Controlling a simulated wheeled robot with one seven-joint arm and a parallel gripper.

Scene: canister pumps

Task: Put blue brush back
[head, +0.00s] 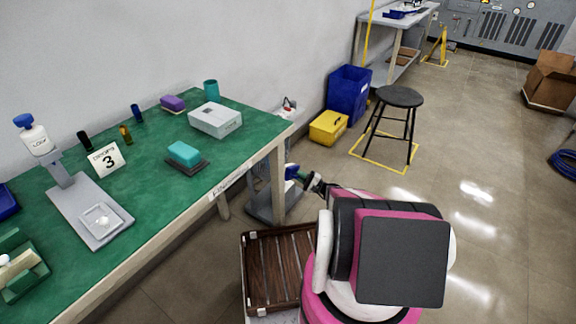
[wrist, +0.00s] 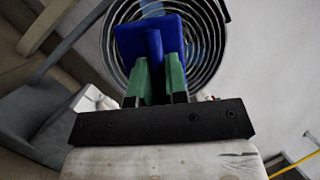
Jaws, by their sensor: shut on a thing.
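My gripper (wrist: 156,82) is shut on the blue brush (wrist: 150,40), gripping its narrow part between two green fingers, with the wide blue block beyond the fingertips. In the head view the blue brush (head: 291,171) shows small at the end of my gripper (head: 303,177), in the air just off the right end of the green table (head: 235,160). The gripper there is partly hidden by my arm. I cannot make out bristles.
A round wire grille (wrist: 205,60) fills the background behind the brush. On the table are a teal sponge (head: 184,153), a white box (head: 215,120), a teal cup (head: 211,90) and small bottles. A blue bin (head: 349,88), yellow bin (head: 328,127) and stool (head: 400,97) stand beyond.

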